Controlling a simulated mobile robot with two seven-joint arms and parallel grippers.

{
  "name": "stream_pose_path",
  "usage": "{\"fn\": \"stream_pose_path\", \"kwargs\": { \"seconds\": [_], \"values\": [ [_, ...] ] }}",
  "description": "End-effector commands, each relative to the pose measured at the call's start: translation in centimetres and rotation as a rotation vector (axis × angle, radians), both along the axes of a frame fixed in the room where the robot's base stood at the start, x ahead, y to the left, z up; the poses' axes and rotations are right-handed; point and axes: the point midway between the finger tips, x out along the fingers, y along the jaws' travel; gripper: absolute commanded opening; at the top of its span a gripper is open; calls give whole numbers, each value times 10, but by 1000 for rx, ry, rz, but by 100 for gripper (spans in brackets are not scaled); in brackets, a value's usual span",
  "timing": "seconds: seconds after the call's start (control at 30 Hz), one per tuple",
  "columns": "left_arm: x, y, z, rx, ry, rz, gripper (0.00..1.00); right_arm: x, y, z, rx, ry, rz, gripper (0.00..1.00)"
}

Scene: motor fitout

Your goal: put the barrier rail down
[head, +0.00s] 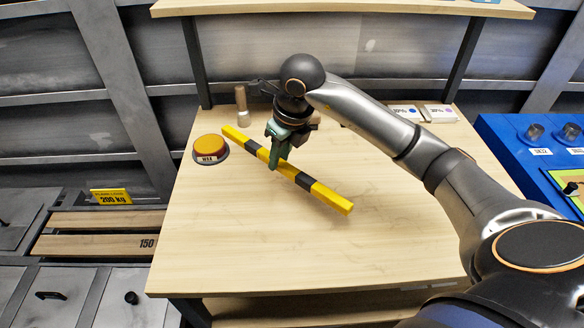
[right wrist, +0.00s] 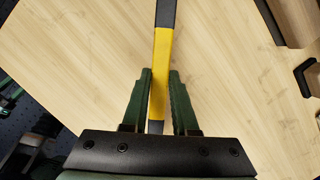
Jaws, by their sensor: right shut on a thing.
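The barrier rail (head: 331,197) is a long yellow and black striped bar. In the head view it lies slantwise over the wooden table, from the back left toward the front right. In the right wrist view the rail (right wrist: 163,62) runs between the two green fingers of the gripper (right wrist: 160,78). I cannot tell whether the rail touches the tabletop or hangs just above it.
The wooden table (head: 240,240) is clear in front of the rail. An orange button on a dark base (head: 210,148) stands near the rail's left end. Small white labelled boxes (head: 405,113) are at the back right.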

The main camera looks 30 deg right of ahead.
Motion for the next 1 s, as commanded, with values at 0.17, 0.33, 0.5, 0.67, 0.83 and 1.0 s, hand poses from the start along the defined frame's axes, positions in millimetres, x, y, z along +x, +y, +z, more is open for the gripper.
{"fn": "stream_pose_path", "kwargs": {
  "seconds": [0.17,0.33,0.5,0.67,0.83,1.0],
  "values": [
    [2,-1,0,-2,-4,-2,50,2,-17,-20,1,-3,-2,0],
    [3,-2,1,-4,-7,-3,50,3,-26,-31,1,-2,-2,0],
    [3,-3,1,-5,-8,-5,50,3,-28,-56,1,-1,0,0],
    [3,-3,1,-5,-7,-6,50,4,-27,-62,1,-6,0,0],
    [3,-3,1,-5,-6,-6,50,4,-27,-62,1,-5,0,0],
    [3,-4,-1,-4,-4,-8,50,3,-27,-65,1,-3,0,34]
  ]
}}
